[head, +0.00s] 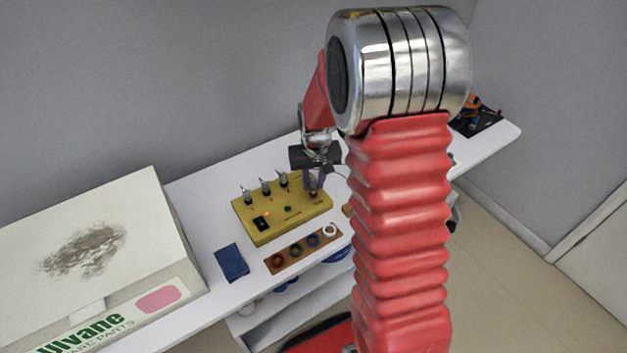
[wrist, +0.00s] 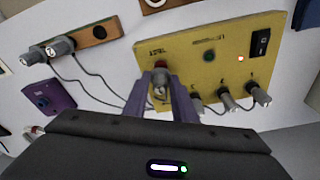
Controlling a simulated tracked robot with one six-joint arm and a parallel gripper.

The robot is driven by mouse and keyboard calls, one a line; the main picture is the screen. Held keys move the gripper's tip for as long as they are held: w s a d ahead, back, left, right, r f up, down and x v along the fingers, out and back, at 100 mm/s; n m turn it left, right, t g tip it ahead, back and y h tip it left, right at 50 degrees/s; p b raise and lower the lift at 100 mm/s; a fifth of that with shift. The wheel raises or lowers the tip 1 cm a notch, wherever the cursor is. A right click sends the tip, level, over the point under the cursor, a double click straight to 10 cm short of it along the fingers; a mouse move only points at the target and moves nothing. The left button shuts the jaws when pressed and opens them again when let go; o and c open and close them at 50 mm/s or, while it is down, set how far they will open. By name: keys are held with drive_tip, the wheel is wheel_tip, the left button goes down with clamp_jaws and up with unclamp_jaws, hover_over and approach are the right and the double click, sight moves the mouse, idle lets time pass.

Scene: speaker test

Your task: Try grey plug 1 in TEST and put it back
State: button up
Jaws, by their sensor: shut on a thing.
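The yellow test box (head: 285,228) stands on the white bench, and it also shows in the wrist view (wrist: 185,62). My gripper (wrist: 160,88) is over its TEST socket, with both purple fingers shut on a grey plug (wrist: 160,84). The plug's lower end is at the red TEST socket; I cannot tell how deep it sits, and its number is not readable. Two other grey plugs (wrist: 60,46) sit at a brown wooden block (wrist: 90,33) with one bare dark hole.
Several grey plugs (wrist: 227,102) stand along the box's edge close beside my fingers. An orange light (wrist: 240,58) is lit near the black switch (wrist: 260,42); the green lamp (wrist: 208,55) looks dark. Thin cables cross the bench. A ring rack (head: 269,265) and large carton (head: 165,230) are nearby.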

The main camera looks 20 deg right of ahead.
drive_tip(key=shift+f, duration=0.55)
drive_tip(key=o, duration=1.2)
drive_tip(key=shift+c, duration=0.2)
drive_tip(key=shift+r, duration=3.75)
drive_tip(key=s+a+r+n+t, duration=0.1)
drive_tip(key=s+a+r, duration=0.5)
drive_tip(key=s, duration=0.6)
drive_tip(key=s+a+r+n+t, duration=0.2)
drive_tip(key=s+a+r, duration=0.4)
drive_tip(key=s+r, duration=0.5)
drive_tip(key=shift+s+t, duration=0.4)
drive_tip(key=shift+s, duration=0.1)
